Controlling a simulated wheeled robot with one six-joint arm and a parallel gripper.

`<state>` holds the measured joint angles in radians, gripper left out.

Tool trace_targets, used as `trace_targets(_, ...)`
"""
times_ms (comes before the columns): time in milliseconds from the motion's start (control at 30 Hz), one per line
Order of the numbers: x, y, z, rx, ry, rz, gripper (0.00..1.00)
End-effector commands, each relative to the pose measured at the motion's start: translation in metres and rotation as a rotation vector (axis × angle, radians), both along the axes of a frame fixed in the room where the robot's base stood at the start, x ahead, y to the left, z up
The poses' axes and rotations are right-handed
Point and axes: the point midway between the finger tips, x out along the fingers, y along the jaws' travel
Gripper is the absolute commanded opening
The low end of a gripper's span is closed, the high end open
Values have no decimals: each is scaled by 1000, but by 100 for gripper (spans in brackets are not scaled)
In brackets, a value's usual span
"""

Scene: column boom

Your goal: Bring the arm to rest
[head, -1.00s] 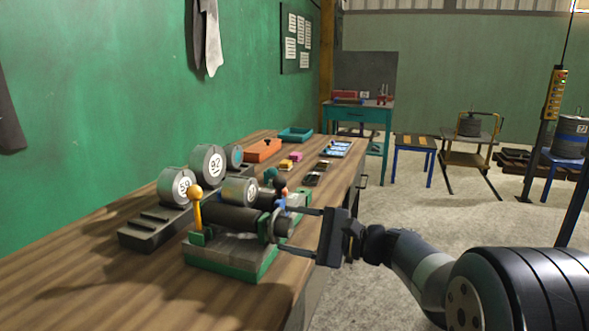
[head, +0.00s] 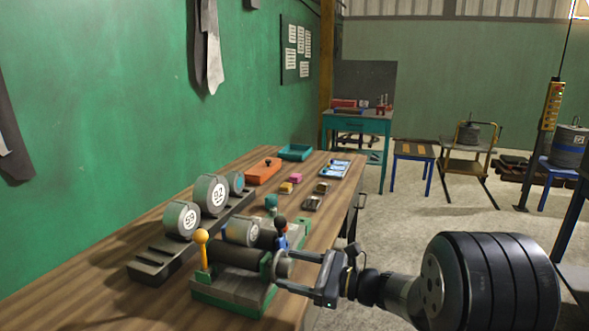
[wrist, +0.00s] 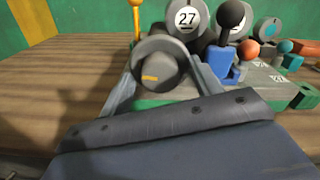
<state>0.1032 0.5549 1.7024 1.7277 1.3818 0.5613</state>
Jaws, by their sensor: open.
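My gripper (head: 283,269) is open at the near right end of a green-based fixture (head: 232,293) on the bench. Its two fingers stand on either side of the round grey end (head: 281,266) of a dark roller (head: 237,254). In the wrist view that round end (wrist: 162,76) shows between the spread fingers, with a small yellow mark on it. I cannot tell whether the fingers touch it. My arm reaches in from the lower right of the head view.
The wooden bench (head: 125,296) runs along a green wall. Grey numbered drums (head: 212,195) stand on a dark rack (head: 160,262) beside the fixture. A yellow-knobbed lever (head: 202,238) stands up there.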

Motion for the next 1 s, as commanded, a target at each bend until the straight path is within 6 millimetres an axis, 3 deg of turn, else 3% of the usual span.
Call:
trace_targets(133, 0, 0, 4, 34, 95, 0, 61)
trace_targets(233, -5, -16, 0, 33, 88, -5, 61)
trace_targets(433, -10, -30, 0, 32, 86, -1, 61)
trace_targets(1000, -15, -30, 1, 22, 78, 0, 61)
